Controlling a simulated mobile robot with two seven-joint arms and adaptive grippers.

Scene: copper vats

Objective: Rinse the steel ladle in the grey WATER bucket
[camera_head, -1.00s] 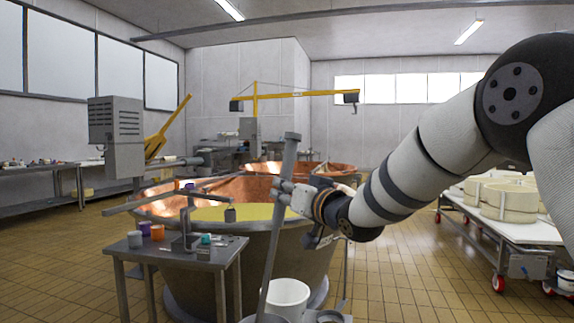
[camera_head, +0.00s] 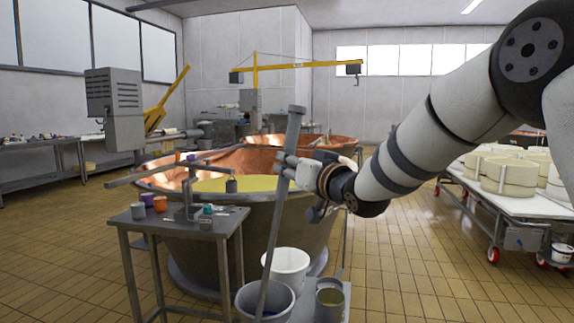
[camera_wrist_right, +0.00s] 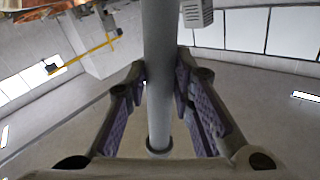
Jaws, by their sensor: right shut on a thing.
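The steel ladle (camera_head: 280,193) shows as a long grey handle, slightly tilted, its top leaning right. My right gripper (camera_head: 290,168) is shut on the handle's upper part. In the right wrist view the handle (camera_wrist_right: 159,75) runs between the two fingers of the gripper (camera_wrist_right: 160,92). A grey bucket (camera_head: 245,307) stands at the bottom of the head view, cut off by the frame edge. The handle's lower end overlaps its opening. The ladle's bowl is not visible, and I cannot tell how deep it sits. No label is readable. My left gripper is out of view.
A white bucket (camera_head: 287,262) stands just behind the grey one, and a metal pot (camera_head: 330,298) to its right. A large copper vat (camera_head: 300,215) with yellow liquid is behind. A small table (camera_head: 180,228) is left, a cheese cart (camera_head: 470,198) right.

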